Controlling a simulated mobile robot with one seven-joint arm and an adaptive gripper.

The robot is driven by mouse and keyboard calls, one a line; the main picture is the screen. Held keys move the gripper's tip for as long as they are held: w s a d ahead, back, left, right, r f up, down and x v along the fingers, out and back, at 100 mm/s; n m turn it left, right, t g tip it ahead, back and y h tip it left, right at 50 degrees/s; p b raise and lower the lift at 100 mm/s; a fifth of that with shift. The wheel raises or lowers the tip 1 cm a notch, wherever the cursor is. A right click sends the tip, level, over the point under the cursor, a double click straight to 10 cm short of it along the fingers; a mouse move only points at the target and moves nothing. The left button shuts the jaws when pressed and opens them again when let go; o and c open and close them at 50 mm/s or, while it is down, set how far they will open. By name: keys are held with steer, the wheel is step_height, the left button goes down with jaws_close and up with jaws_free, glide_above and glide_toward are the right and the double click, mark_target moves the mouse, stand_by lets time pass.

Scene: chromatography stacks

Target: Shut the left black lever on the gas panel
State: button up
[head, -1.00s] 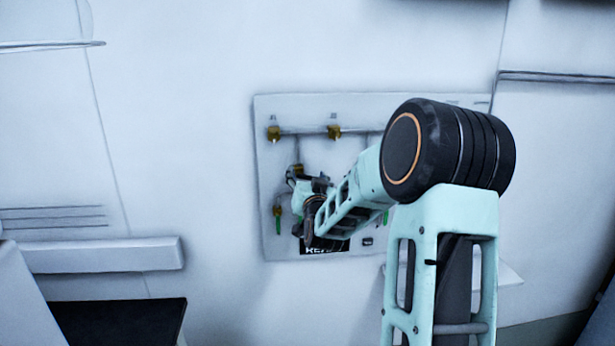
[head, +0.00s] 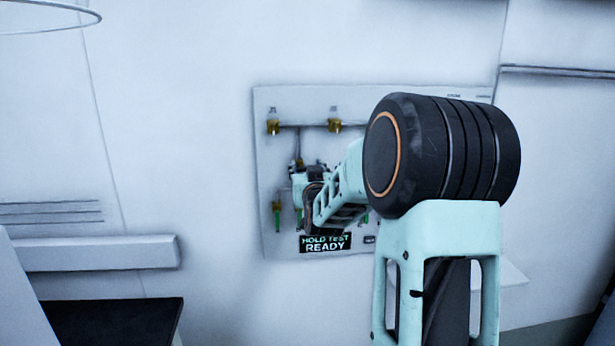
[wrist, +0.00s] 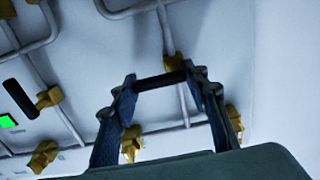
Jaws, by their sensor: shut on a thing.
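The gas panel (head: 380,108) is a pale plate on the wall with brass fittings and thin pipes. My gripper (head: 298,170) is at its left part in the head view, where my own wrist hides the levers. In the wrist view my gripper (wrist: 168,88) has its two fingertips at the ends of a black lever (wrist: 155,84), which lies crosswise between them beside a brass valve (wrist: 172,62). It is shut on this lever. A second black lever (wrist: 18,98) stands apart, tilted, at the left of the wrist view.
A sign reading "HOLD TEST READY" (head: 325,243) is low on the panel. Several brass fittings and pipes lie around the fingers. A green light (wrist: 8,121) shows near the second lever. A pale ledge (head: 100,253) juts from the wall at left.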

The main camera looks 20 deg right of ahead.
steer(key=o, duration=1.2)
steer(key=v, duration=1.2)
steer(key=shift+r, duration=0.1)
